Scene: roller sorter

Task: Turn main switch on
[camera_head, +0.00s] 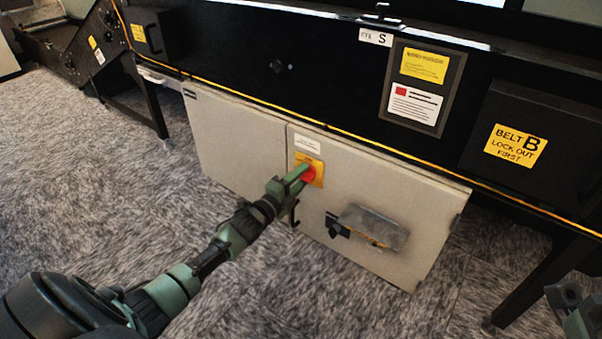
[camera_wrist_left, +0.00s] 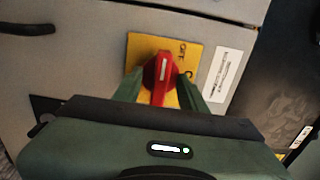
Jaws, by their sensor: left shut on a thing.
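The main switch is a red rotary knob (camera_head: 308,174) on a yellow plate (camera_head: 318,166), on the front of a grey cabinet (camera_head: 379,210). My left gripper (camera_head: 302,177) is shut on the red knob. In the left wrist view the knob (camera_wrist_left: 162,72) sits between the two green fingers, with a white mark running nearly upright in that picture.
A grey box-like fitting (camera_head: 372,226) juts from the cabinet, right of the switch. The black conveyor frame runs above, with a yellow "BELT B LOCK OUT FIRST" sign (camera_head: 515,146) and a framed notice (camera_head: 422,86). Carpet (camera_head: 90,190) lies clear at the left.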

